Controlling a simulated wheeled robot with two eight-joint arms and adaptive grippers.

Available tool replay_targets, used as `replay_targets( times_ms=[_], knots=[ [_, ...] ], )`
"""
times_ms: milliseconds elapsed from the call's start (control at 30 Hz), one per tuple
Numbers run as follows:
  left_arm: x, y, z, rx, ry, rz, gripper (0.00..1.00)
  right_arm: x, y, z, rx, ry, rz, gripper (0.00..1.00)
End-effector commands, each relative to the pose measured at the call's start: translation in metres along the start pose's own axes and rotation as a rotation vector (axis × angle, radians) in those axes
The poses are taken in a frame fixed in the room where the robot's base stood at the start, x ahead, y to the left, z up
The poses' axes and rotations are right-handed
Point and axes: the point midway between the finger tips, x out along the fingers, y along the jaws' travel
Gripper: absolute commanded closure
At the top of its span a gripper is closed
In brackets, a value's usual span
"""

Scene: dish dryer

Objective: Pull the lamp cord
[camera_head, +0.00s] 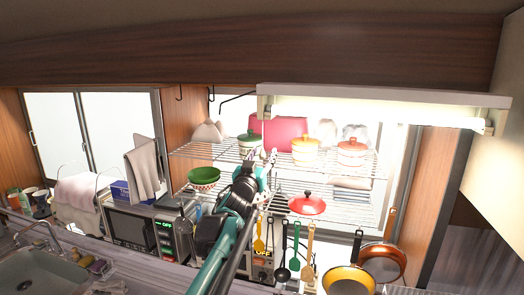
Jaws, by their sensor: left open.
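The lamp (372,113) is a long lit tube under a white housing, at the upper right below the dark wooden beam. I cannot make out its cord; it is either too thin to see or hidden near the gripper. My left gripper (263,160) is raised in front of the wire shelves, below the lamp's left end. Its jaws are open, and I see nothing held between them. My teal and black left arm rises from the bottom centre. My right gripper is not in view.
The wire shelf (215,151) holds pots and bowls behind the gripper. A red lid (307,203) is close on its right. Utensils (295,245) and pans (381,262) hang at lower right. A microwave (130,230) and sink (40,270) are left. Black hooks (237,99) hang above.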

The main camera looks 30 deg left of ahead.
Motion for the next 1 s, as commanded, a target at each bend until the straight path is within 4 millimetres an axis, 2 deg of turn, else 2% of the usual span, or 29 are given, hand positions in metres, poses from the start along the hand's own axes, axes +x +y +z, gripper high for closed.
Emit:
replay_targets(
  times_ms=[1000],
  knots=[
    [-0.050, 0.000, -0.011, 0.000, 0.000, 0.000, 0.55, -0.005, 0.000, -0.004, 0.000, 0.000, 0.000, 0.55]
  ],
)
